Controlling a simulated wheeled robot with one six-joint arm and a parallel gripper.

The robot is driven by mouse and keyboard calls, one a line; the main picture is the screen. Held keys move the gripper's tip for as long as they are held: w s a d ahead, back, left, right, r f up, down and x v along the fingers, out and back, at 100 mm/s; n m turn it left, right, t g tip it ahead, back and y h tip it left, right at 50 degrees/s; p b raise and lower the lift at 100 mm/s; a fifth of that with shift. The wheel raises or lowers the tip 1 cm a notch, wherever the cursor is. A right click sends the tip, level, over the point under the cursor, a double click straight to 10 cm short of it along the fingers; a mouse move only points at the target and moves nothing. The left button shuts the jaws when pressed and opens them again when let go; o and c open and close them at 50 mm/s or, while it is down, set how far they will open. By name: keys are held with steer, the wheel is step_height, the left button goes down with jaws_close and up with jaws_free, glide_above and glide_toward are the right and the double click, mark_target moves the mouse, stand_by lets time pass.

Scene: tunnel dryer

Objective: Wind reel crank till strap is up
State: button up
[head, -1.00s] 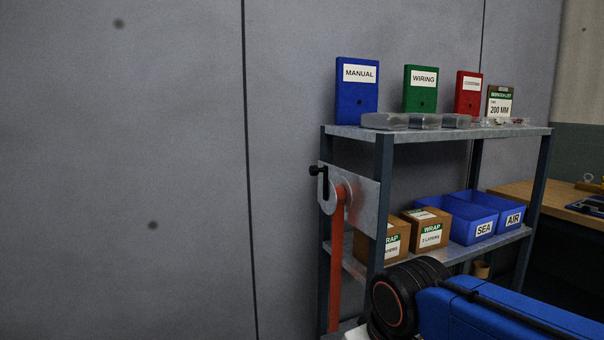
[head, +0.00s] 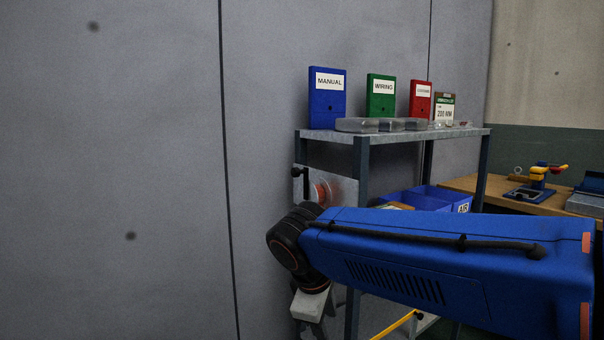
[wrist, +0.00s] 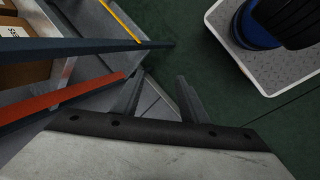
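The reel (head: 324,188), with red-orange strap on it, is mounted on a grey plate at the left end of the shelf rack. Its black crank (head: 305,183) has its handle at the top, pointing left. The hanging strap is hidden by my arm in the head view; a red-orange band, apparently the strap (wrist: 70,97), runs across the left of the wrist view. My gripper (head: 310,328) points downward below the reel, apart from the crank. In the wrist view my gripper (wrist: 161,98) has its two fingers apart, with nothing between them.
The shelf rack (head: 400,136) carries blue, green and red binders and clear trays on top. Blue bins (head: 440,196) sit lower. A yellow bar (head: 395,325) is low beside the rack. A wooden bench (head: 490,188) is at right. The grey wall side at left is clear.

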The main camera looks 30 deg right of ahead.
steer(key=w+d+r+n+g+h, duration=0.1)
steer(key=w+d+r+n+h, duration=0.3)
steer(key=w+r, duration=0.3)
steer(key=w+a+r+n+h, duration=0.5)
steer(key=w+r, duration=0.4)
steer(key=w+a+r+n+h, duration=0.5)
steer(key=w+r, duration=0.3)
steer(key=r, duration=0.1)
glide_above(306, 199)
steer(key=shift+w+d+r, duration=0.25)
steer(key=shift+w, duration=0.15)
jaws_close()
